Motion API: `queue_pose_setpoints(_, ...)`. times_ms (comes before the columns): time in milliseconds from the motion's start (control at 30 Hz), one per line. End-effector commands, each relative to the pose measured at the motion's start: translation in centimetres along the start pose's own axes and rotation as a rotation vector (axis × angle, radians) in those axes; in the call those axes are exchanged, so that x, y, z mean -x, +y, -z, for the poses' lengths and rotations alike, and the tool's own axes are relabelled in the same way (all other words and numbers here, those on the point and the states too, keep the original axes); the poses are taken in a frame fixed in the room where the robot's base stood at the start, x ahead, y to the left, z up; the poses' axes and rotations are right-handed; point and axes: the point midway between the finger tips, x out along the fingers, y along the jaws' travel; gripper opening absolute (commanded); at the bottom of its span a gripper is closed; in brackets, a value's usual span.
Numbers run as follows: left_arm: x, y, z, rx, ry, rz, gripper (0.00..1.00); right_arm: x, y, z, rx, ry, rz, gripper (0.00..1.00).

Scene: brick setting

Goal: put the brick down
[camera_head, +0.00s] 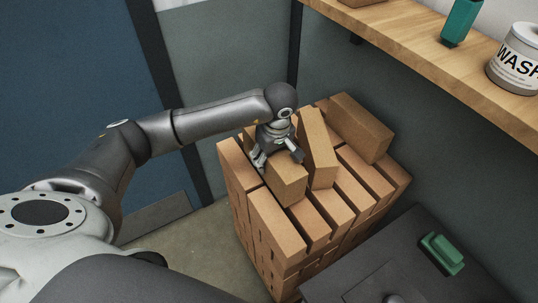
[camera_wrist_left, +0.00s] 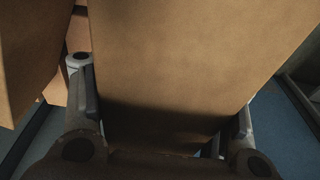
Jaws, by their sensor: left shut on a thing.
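My left gripper (camera_head: 277,158) is shut on a tan brick (camera_head: 288,183) at the top of the brick stack (camera_head: 268,226). In the left wrist view the held brick (camera_wrist_left: 185,70) fills the middle, between the two fingers of the left gripper (camera_wrist_left: 165,125). The brick sits at or just above the stack's top layer; I cannot tell whether it touches. Another brick (camera_head: 318,147) leans at an angle right beside it. My right gripper is not in view.
A loose brick (camera_head: 360,127) lies on the stack's back right. A wooden shelf (camera_head: 440,60) with a can (camera_head: 518,62) and a green bottle (camera_head: 461,22) runs above right. A dark surface (camera_head: 390,275) with a green object (camera_head: 441,254) is at the front right. Walls stand close behind.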

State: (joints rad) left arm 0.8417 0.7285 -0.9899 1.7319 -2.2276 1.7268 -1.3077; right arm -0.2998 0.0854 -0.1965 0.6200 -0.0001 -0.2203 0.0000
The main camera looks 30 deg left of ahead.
Motion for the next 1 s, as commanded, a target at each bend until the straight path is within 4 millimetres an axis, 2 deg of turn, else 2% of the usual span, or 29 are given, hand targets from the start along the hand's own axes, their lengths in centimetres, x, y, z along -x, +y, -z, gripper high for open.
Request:
queue_pose_setpoints(100,-0.9,0.2,0.0,0.0,-0.001,0.0,0.0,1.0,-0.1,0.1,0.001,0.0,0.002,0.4)
queue_pose_setpoints(300,-2.8,0.3,-0.2,0.001,0.0,-0.003,0.0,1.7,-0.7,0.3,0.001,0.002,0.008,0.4)
queue_pose_setpoints(700,-3.4,0.3,-0.3,0.001,0.002,-0.005,0.0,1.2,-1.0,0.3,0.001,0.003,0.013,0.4)
queue_pose_setpoints(733,-3.5,0.1,-0.4,0.0,0.0,0.001,0.66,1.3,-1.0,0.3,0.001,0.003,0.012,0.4)
queue_pose_setpoints(900,-3.4,0.1,-0.4,0.0,0.0,0.001,0.86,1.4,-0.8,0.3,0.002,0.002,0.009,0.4)
queue_pose_setpoints(1000,-3.4,0.1,-0.4,0.0,0.0,0.001,0.86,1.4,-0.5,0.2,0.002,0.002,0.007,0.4)
